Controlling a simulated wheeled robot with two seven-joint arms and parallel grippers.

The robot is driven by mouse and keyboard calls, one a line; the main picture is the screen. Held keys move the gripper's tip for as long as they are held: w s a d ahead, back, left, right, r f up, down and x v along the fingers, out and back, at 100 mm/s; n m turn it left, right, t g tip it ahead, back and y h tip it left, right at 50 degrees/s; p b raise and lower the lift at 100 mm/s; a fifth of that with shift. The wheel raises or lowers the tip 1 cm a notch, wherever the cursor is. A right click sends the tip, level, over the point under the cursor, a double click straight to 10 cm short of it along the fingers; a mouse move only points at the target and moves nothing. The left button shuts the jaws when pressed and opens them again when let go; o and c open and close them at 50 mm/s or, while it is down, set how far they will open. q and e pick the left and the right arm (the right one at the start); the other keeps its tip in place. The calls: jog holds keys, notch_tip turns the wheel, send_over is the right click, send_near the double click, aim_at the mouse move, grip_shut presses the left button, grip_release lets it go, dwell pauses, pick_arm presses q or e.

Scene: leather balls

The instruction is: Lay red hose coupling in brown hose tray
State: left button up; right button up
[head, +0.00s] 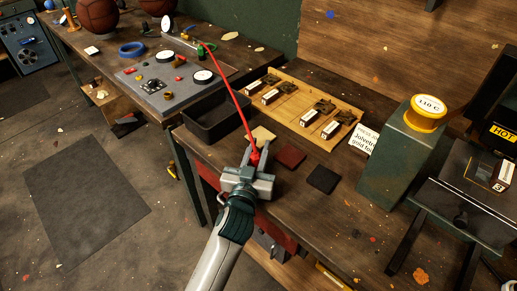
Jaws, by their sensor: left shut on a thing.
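My left gripper (254,164) is over the front part of the workbench, shut on the red coupling (255,155) at the near end of a thin red hose (232,95). The hose runs up and left, with its far end near a gauge on the back-left table. A dark open tray (193,124), perhaps the brown hose tray, stands at the workbench's left end, left of and beyond my gripper. Its colour looks nearly black, and no hose shows lying in it. The coupling is partly hidden by the gripper's fingers. My right gripper is out of view.
A wooden board (345,118) with several dark metal parts lies behind the gripper. Tan, red-brown and black (323,179) patches lie near it. A green box (403,160) with a yellow-topped 110 C dial stands right. A grey gauge panel (160,98) is on the left table.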

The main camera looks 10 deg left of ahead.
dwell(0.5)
pick_arm(q)
jog(key=o, duration=1)
jog(key=shift+r, duration=0.1)
